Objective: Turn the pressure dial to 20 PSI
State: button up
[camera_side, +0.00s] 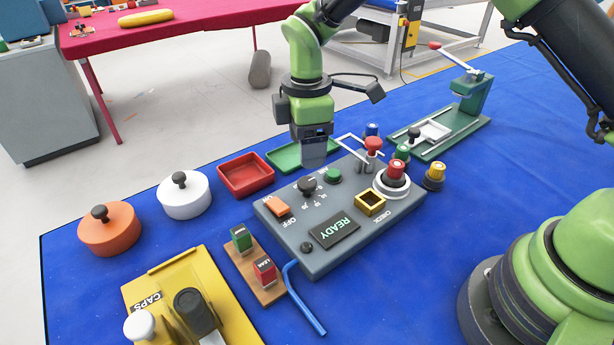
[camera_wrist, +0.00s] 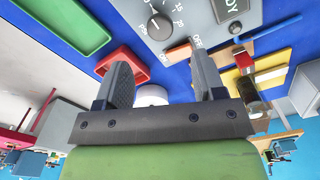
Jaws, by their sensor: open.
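The pressure dial is a dark round knob (camera_side: 307,186) with small white numbers beside it, on the grey control box (camera_side: 340,252). I cannot tell its exact setting. In the wrist view the dial (camera_wrist: 158,26) shows near the top, beyond my fingertips. My gripper (camera_side: 314,158) points down just behind the dial in the side view, apart from it. In the wrist view my gripper (camera_wrist: 162,75) has its two fingers apart with nothing between them.
A green tray (camera_side: 283,160) and a red tray (camera_side: 246,174) lie left of my gripper.

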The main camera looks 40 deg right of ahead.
aim_at(307, 182)
notch_tip(307, 182, down, 8)
jog(key=shift+r, duration=0.1)
jog(key=c, duration=0.9)
